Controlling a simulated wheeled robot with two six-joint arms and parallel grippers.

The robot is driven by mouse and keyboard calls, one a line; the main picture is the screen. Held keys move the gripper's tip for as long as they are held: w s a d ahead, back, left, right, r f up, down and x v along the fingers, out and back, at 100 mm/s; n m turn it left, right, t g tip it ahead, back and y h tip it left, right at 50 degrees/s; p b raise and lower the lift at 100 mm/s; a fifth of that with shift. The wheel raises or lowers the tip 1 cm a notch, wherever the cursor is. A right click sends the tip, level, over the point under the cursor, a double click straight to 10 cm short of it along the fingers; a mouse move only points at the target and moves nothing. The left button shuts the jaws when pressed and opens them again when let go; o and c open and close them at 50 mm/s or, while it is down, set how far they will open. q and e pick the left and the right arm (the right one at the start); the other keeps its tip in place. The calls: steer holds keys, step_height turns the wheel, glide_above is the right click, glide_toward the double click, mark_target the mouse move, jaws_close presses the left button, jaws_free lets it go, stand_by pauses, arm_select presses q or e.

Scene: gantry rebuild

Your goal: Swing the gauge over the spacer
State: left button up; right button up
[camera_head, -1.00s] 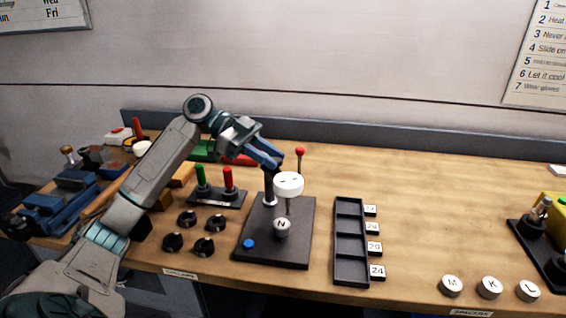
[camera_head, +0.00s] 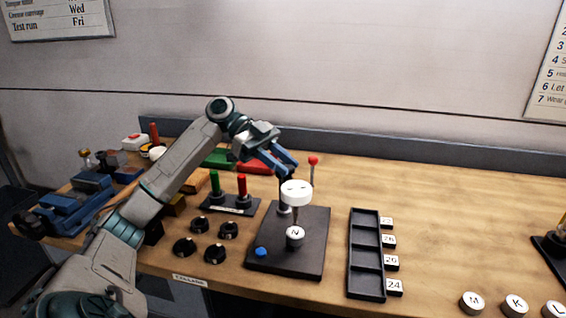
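The gauge (camera_head: 296,191) is a white round head on a dark post, standing on a dark base plate (camera_head: 312,262). A thin stem hangs below it. The spacer (camera_head: 295,232), a small round piece with a white top marked N, sits on the plate below the gauge head. In the picture the head is almost straight above it. My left gripper (camera_head: 291,170) is just above and behind the gauge head, by the top of the post. Its blue fingers look apart with nothing clearly between them; contact with the gauge cannot be told. My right gripper is out of view.
A red-knobbed lever (camera_head: 313,161) rises behind the gauge, and a blue button (camera_head: 261,252) is on the plate. A compartmented black tray (camera_head: 366,295) stands right. Red and green handles (camera_head: 241,186) and several black knobs (camera_head: 215,254) stand left.

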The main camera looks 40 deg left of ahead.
arm_select(q)
steer(key=o, duration=0.4)
steer(key=shift+a, duration=0.1)
steer(key=w+b+v, duration=0.1)
steer(key=v, duration=0.9)
steer(key=shift+s+a+b, duration=0.3)
steer(key=shift+s+b, duration=0.1)
steer(key=shift+s, duration=0.15)
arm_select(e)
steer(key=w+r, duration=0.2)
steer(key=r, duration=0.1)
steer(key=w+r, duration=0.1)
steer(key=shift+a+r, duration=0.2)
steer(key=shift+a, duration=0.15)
arm_select(q)
steer(key=shift+r, duration=0.1)
